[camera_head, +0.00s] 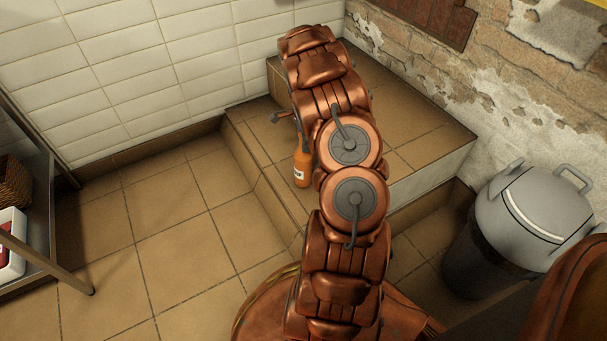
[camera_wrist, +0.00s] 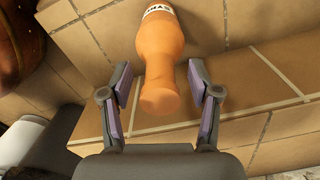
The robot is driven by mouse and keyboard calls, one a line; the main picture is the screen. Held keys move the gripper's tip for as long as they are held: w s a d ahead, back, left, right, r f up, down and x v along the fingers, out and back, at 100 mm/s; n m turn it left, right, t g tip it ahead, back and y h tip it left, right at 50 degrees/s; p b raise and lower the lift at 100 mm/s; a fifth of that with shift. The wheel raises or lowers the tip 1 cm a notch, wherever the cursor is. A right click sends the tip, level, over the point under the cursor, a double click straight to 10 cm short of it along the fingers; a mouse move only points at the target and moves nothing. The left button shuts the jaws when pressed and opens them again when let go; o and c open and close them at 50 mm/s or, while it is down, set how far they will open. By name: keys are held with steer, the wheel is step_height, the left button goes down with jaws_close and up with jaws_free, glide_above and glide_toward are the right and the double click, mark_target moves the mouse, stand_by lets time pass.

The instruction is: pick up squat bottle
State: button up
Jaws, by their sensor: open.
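The squat bottle (camera_head: 302,168) is orange with a white label and stands on the tiled ledge, partly hidden by my arm in the head view. In the wrist view the bottle (camera_wrist: 160,52) shows with its narrow neck and cap toward me and its label at the top edge. My gripper (camera_wrist: 160,78) is open, one finger on each side of the bottle's neck in the picture. A gap shows on both sides, and neither finger appears to touch it. In the head view my gripper is mostly hidden behind my arm.
The tiled ledge (camera_head: 420,140) sits against a white tiled wall and a crumbling brick wall. A grey lidded bin (camera_head: 530,215) stands at the right. A metal shelf (camera_head: 42,262) with a basket (camera_head: 14,183) and white container is at the left. Floor between is clear.

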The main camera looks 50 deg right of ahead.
steer(key=shift+f, duration=0.2)
jaws_close()
stand_by(0.4)
